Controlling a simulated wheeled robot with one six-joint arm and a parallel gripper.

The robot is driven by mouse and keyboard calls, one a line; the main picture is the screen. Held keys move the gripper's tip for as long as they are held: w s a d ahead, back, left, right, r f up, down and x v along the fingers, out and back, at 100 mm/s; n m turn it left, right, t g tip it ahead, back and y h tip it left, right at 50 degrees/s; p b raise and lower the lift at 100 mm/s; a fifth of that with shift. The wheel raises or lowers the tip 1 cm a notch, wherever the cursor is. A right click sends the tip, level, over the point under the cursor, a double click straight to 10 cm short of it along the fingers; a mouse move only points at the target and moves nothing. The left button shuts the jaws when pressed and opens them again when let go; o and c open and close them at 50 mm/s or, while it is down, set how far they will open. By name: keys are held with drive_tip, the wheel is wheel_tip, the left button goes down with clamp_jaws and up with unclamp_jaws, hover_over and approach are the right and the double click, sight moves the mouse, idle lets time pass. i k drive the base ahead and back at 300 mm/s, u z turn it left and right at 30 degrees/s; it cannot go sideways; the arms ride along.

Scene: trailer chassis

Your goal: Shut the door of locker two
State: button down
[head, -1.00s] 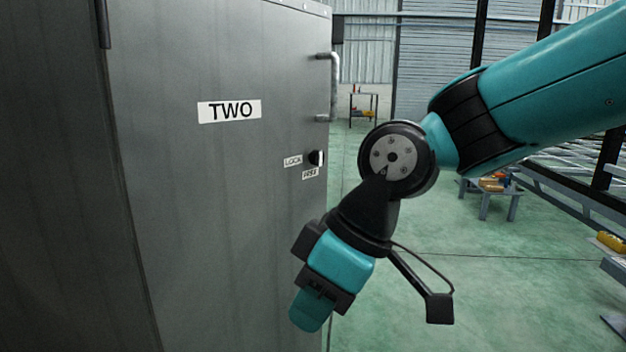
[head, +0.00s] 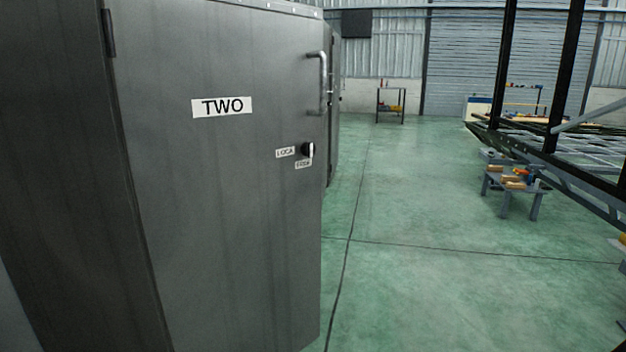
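The grey metal door of locker two (head: 220,200) fills the left of the head view, with a white "TWO" label (head: 222,107). Its hinge (head: 108,32) is on the left. A bar handle (head: 322,82) is near its upper right edge. Below the handle is a black knob with a white pointer (head: 309,150), beside small "LOCK" and "FREE" labels. I cannot tell the knob's setting for sure. My gripper is out of view.
Another grey locker front (head: 333,110) stands just behind the door's right edge. Open green floor (head: 430,240) lies to the right. A low stand with tools (head: 515,185) and a dark trailer frame (head: 600,165) are farther right. A small table (head: 391,104) is at the back.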

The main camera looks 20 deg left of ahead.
sight(218, 100)
drive_tip(key=u, duration=0.05)
drive_tip(key=i, duration=1.3)
drive_tip(key=u, duration=0.75)
